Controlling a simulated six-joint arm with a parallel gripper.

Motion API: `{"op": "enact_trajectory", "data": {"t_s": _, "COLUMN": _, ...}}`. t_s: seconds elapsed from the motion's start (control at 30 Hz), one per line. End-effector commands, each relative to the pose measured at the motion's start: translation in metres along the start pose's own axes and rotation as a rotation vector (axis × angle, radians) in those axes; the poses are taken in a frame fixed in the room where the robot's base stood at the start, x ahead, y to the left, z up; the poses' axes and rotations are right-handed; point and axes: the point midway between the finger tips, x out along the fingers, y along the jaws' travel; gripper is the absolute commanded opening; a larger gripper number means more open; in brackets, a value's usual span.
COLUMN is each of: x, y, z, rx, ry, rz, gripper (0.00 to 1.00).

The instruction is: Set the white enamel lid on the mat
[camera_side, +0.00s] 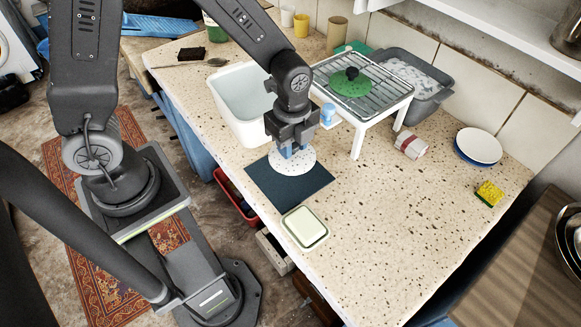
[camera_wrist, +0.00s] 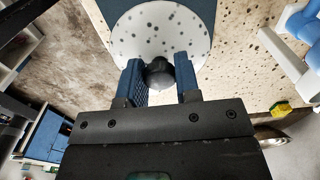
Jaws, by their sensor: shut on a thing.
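The white enamel lid (camera_side: 293,162) is speckled and round with a dark knob. My gripper (camera_side: 291,148) is shut on its knob. In the wrist view the knob (camera_wrist: 159,74) sits between my two blue fingers, and the lid's white disc (camera_wrist: 160,28) lies beyond them. The dark blue mat (camera_side: 285,195) is flat on the speckled counter. The lid is over the mat's upper part in the side view, and the mat also shows behind the lid in the wrist view (camera_wrist: 204,12). I cannot tell whether lid and mat touch.
A white basin (camera_side: 223,100) stands up-left of the mat. A white rack (camera_side: 357,131) bears a green lid (camera_side: 350,87), with a grey tub (camera_side: 432,101) behind it. A pale green-white dish (camera_side: 305,227) lies just below the mat. A tin (camera_side: 411,145), plates (camera_side: 480,146) and sponge (camera_side: 489,193) are right.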

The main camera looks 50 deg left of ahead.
Motion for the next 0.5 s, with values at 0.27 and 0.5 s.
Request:
{"op": "enact_trajectory", "data": {"t_s": 0.27, "x": 0.036, "y": 0.0, "z": 0.001, "rx": -0.003, "ry": -0.001, "rz": 0.003, "gripper": 0.06}}
{"op": "enact_trajectory", "data": {"t_s": 0.5, "x": 0.069, "y": 0.0, "z": 0.001, "rx": -0.003, "ry": -0.001, "rz": 0.004, "gripper": 0.06}}
